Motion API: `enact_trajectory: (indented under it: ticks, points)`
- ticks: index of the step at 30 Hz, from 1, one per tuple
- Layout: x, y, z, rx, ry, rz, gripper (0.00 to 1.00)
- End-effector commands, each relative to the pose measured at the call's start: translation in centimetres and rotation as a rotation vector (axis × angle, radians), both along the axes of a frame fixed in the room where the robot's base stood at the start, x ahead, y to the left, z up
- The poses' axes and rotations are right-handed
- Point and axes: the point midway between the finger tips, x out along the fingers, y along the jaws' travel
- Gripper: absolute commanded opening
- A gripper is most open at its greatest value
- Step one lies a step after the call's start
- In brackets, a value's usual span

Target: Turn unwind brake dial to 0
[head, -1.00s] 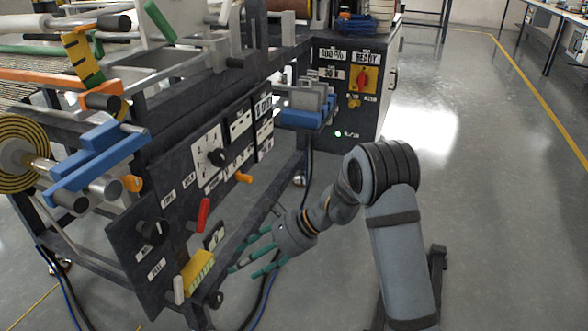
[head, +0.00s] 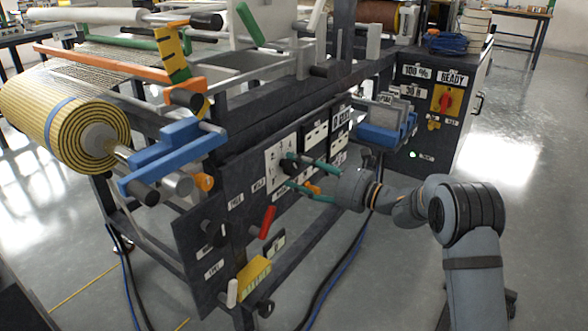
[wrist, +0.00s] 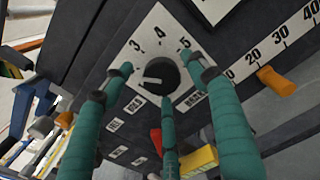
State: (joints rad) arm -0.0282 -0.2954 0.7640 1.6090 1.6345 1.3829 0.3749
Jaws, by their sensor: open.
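A black round dial (wrist: 160,75) sits on a white numbered plate (wrist: 145,50) on the machine's dark front panel. The digits 3, 4 and 5 show on the plate, and a white mark on the dial points toward the left of the wrist view. In the head view, the dial (head: 288,160) is partly covered by a finger. My gripper (wrist: 160,82) is open, its teal fingers spread around the dial. I cannot tell whether they touch it. In the head view, my gripper (head: 289,172) reaches the plate from the right.
An orange lever (wrist: 276,80) beside a 20-30-40 scale is close to the fingers. A red lever (head: 268,222), a yellow block (head: 254,274) and a black knob (head: 210,227) stick out lower on the panel. Blue bars (head: 165,160) project at the left. Floor is open at the right.

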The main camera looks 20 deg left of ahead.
Motion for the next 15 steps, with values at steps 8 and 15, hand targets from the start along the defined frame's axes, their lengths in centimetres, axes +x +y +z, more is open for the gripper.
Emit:
enact_trajectory:
  ticks: [8,15]
  points:
    - [0.7,2.1,0.0,0.000,-0.001,-0.001,0.58]
    - [0.7,2.2,0.0,-0.001,0.000,-0.001,0.58]
